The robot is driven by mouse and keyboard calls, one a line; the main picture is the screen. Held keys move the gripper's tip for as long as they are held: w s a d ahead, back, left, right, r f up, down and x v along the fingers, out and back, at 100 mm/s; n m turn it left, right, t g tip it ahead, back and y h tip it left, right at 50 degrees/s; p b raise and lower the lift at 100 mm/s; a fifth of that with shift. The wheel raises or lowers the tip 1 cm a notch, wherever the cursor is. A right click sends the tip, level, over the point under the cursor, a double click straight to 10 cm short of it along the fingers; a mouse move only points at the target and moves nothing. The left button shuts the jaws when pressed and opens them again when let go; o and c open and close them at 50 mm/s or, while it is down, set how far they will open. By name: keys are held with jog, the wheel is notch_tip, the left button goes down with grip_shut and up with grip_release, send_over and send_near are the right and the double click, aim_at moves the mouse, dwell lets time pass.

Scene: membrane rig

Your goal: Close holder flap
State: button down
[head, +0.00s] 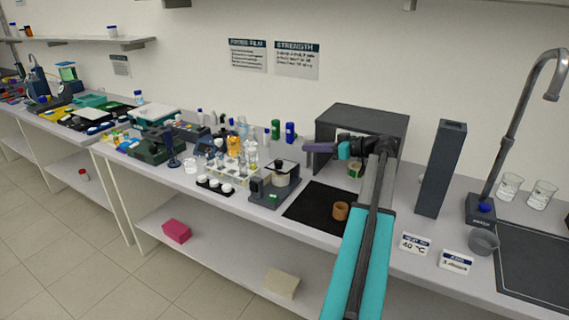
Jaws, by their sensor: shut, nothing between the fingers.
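My gripper (308,147) points left at the end of my teal and dark arm. It is shut and empty, in front of the left side of a dark grey box. Below it and to its left on the bench is a small dark grey device (266,192) with a pale round vessel (281,176) and a black knob on top. This device may be the holder, but no flap can be made out clearly at this size. My gripper appears apart from it.
A dark grey box (362,119) stands behind my arm. A black mat (312,208) bears an orange-brown cup (341,211). Bottles and a rack crowd the bench to the left. A tall dark column (441,170), a sink and a tap (520,130) are at right.

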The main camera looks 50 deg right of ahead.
jog(key=shift+w, duration=0.2)
dwell(0.3)
jog(key=p, duration=0.4)
send_over(286, 169)
notch_tip(286, 169, down, 2)
jog(key=shift+w+f, duration=0.15)
jog(key=shift+f, duration=0.55)
jog(key=shift+s+a+f+p, duration=0.15)
jog(key=shift+f+p, duration=0.25)
jog(key=shift+f, duration=0.4)
jog(key=shift+s+f+p, duration=0.1)
jog(key=shift+f+p, duration=0.25)
jog(key=shift+f, duration=0.4)
